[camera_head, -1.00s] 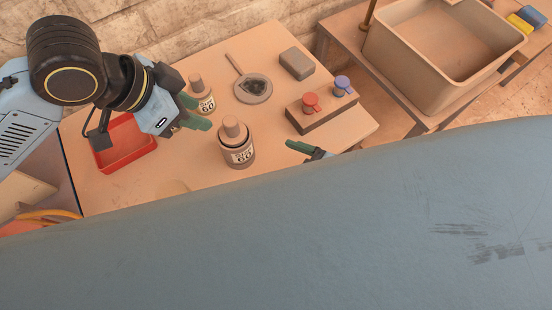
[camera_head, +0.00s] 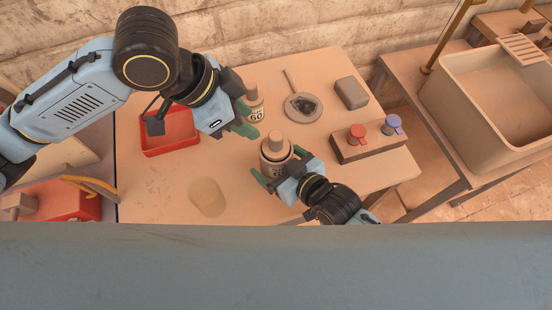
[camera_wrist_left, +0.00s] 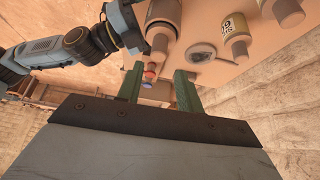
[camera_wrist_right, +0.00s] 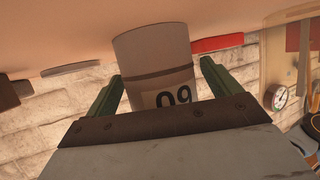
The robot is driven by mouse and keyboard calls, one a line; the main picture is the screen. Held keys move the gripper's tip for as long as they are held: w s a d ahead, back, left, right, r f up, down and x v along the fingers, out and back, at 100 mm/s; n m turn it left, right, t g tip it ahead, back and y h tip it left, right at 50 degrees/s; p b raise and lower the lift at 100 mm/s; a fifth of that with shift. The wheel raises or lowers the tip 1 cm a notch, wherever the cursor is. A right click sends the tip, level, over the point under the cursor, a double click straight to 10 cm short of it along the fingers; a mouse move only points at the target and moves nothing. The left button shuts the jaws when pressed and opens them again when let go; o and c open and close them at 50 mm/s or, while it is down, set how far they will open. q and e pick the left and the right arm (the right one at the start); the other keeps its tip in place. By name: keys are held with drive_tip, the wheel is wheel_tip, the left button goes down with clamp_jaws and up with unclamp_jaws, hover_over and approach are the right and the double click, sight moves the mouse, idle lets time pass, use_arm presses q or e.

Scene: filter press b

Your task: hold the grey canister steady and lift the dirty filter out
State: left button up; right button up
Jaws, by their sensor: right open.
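The grey canister (camera_head: 274,165) with a dark label stands upright on the table, and the dirty filter (camera_head: 278,141) sticks up out of its top. My right gripper (camera_head: 276,161) is open with its fingers on either side of the canister. In the right wrist view the labelled canister (camera_wrist_right: 158,72) stands between the spread fingers, with a gap beside the right one. My left gripper (camera_head: 247,120) is open and empty, above the table to the upper left of the canister. The left wrist view shows its fingers apart (camera_wrist_left: 160,88), with the filter (camera_wrist_left: 159,44) beyond them.
A labelled bottle (camera_head: 254,112) stands close by my left gripper. A red tray (camera_head: 168,150) lies left. A round dish (camera_head: 302,108), a grey block (camera_head: 351,93) and a block with red and blue knobs (camera_head: 370,147) lie right. A basin (camera_head: 452,110) stands far right.

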drive_tip(key=shift+w+a, duration=0.15)
drive_tip(key=shift+w, duration=0.05)
